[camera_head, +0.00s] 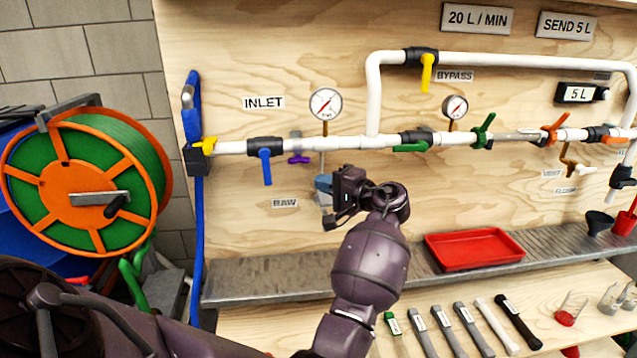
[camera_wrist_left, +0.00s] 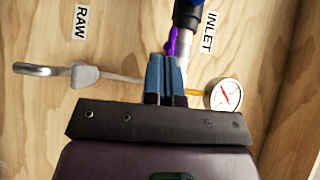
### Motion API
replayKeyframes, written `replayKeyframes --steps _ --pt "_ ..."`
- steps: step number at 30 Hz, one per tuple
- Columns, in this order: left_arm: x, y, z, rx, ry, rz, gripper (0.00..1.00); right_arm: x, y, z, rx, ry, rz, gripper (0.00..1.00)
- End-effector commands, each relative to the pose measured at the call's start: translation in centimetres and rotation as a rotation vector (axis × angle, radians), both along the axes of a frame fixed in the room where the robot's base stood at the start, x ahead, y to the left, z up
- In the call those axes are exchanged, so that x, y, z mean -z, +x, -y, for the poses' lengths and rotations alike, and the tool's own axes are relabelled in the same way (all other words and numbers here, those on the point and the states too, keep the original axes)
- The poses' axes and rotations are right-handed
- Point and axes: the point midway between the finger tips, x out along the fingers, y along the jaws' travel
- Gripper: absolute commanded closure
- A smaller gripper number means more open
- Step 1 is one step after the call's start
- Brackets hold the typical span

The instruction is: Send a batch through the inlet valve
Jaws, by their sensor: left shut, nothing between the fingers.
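The inlet valve (camera_head: 265,147) sits on the white pipe near the INLET label (camera_head: 263,103). Its blue lever (camera_head: 265,168) hangs straight down, across the pipe. My left gripper (camera_head: 324,184) is right of and a little lower than the lever, apart from it, in front of the board. In the left wrist view its blue fingers (camera_wrist_left: 166,78) are shut with nothing between them. They point toward a purple handle (camera_wrist_left: 172,42), which also shows in the head view (camera_head: 298,159). A 5 L display (camera_head: 578,94) and a SEND 5 L sign (camera_head: 566,25) are at right. My right gripper is out of view.
The RAW tap (camera_wrist_left: 85,76) and a gauge (camera_wrist_left: 224,95) flank the fingers in the left wrist view. A hose reel (camera_head: 80,190) stands left. A red tray (camera_head: 475,249) sits on the metal ledge (camera_head: 300,284). Several tools lie on the bench below.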

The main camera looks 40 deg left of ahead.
Motion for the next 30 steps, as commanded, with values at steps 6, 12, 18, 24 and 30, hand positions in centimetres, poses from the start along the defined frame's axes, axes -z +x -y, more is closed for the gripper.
replayKeyframes --steps 6,12,18,24,30 --pt "0.1 -0.3 -3.9 -0.002 0.001 0.000 1.00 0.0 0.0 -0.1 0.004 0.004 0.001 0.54" --pt "0.2 -0.6 -7.4 -0.001 0.002 0.001 1.00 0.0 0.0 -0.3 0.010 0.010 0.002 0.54" --pt "0.2 -2.5 -9.2 0.000 -0.001 0.003 1.00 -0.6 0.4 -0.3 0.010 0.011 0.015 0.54" --pt "0.4 -3.5 -10.1 0.001 0.000 0.001 1.00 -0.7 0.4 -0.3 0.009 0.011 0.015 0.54" --pt "0.5 -3.7 -10.2 0.001 -0.001 0.000 1.00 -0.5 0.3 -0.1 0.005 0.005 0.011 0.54"
